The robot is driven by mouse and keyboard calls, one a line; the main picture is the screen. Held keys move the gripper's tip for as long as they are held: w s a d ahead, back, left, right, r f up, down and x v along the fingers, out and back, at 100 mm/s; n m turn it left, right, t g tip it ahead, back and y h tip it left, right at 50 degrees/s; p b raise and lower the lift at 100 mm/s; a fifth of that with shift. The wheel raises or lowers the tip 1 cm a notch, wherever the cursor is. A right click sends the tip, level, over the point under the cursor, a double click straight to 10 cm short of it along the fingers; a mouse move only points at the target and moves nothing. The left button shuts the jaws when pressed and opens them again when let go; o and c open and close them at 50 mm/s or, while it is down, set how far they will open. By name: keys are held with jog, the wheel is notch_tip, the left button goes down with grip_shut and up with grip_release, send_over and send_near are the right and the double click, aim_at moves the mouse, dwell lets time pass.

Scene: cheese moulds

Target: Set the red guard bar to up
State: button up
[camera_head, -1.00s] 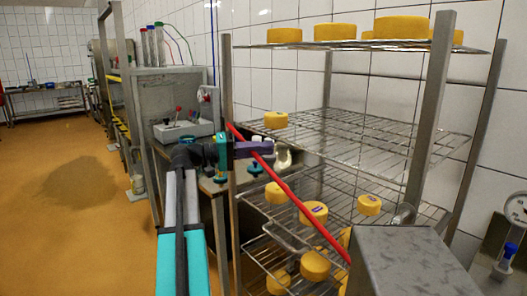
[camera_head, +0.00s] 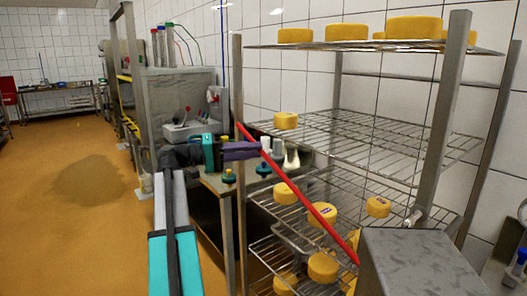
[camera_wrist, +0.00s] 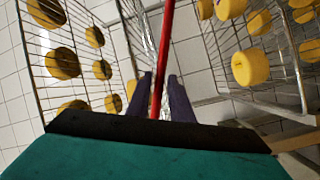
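The red guard bar (camera_head: 297,198) slants across the front of the wire rack, from high at the left post to low at the right. My gripper (camera_head: 258,150) is at the bar's upper left part, its purple fingertips overlapping the bar in the head view. In the wrist view, the bar (camera_wrist: 163,55) runs between the two purple fingers of my gripper (camera_wrist: 160,78), with narrow gaps beside it. The fingers look open. How deep the bar sits between them is unclear.
The rack's shelves (camera_head: 400,145) carry several yellow cheeses (camera_head: 286,121). A grey metal box (camera_head: 415,255) stands close at the lower right. A bench with a control box (camera_head: 188,131) and small bottles is behind my gripper. Open floor (camera_head: 60,215) lies left.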

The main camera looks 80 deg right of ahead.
jog(key=v, duration=0.7)
jog(key=shift+w, duration=0.1)
